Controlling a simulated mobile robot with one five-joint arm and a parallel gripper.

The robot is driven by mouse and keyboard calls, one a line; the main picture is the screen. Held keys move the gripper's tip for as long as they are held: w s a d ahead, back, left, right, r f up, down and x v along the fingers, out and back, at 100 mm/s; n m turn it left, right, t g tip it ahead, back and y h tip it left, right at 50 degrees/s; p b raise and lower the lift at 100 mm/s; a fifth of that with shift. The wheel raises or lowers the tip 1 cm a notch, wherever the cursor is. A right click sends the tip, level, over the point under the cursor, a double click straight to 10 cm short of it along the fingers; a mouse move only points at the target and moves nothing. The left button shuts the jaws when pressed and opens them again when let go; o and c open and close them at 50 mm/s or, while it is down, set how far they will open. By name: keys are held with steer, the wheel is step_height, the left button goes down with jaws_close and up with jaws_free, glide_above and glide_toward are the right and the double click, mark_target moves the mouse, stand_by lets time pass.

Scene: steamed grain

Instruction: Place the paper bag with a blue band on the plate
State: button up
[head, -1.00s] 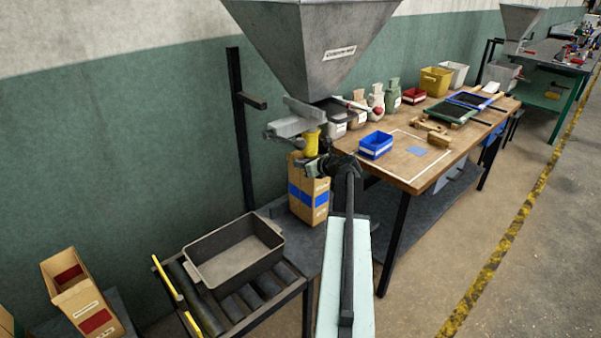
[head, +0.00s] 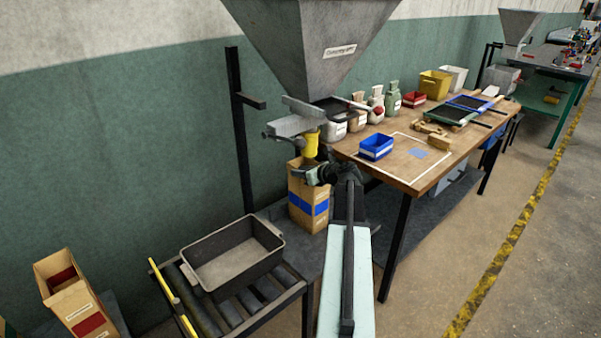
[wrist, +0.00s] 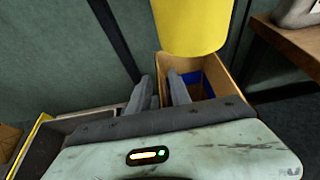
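The paper bag with a blue band (head: 308,207) stands upright and open-topped under the hopper's yellow spout (head: 310,143). My gripper (head: 318,173) is at the bag's upper part, below the spout. In the wrist view, my two grey fingers (wrist: 162,88) stand either side of the bag's near left rim, with a gap between them. The bag's inside and some blue (wrist: 208,88) show right of them. A dark flat surface (head: 280,232) lies beside the bag's foot. I cannot tell which surface is the plate.
A grey tray (head: 275,238) sits on a roller stand (head: 292,283) at front left. A red-banded bag (head: 72,298) stands farther left. A wooden table (head: 405,178) with a blue bin (head: 376,147) is close on the right. The hopper (head: 310,35) hangs above.

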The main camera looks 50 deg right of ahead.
steer(key=p+v, duration=0.4)
steer(key=v, duration=0.7)
steer(key=shift+s, duration=0.4)
steer(key=shift+r, duration=0.1)
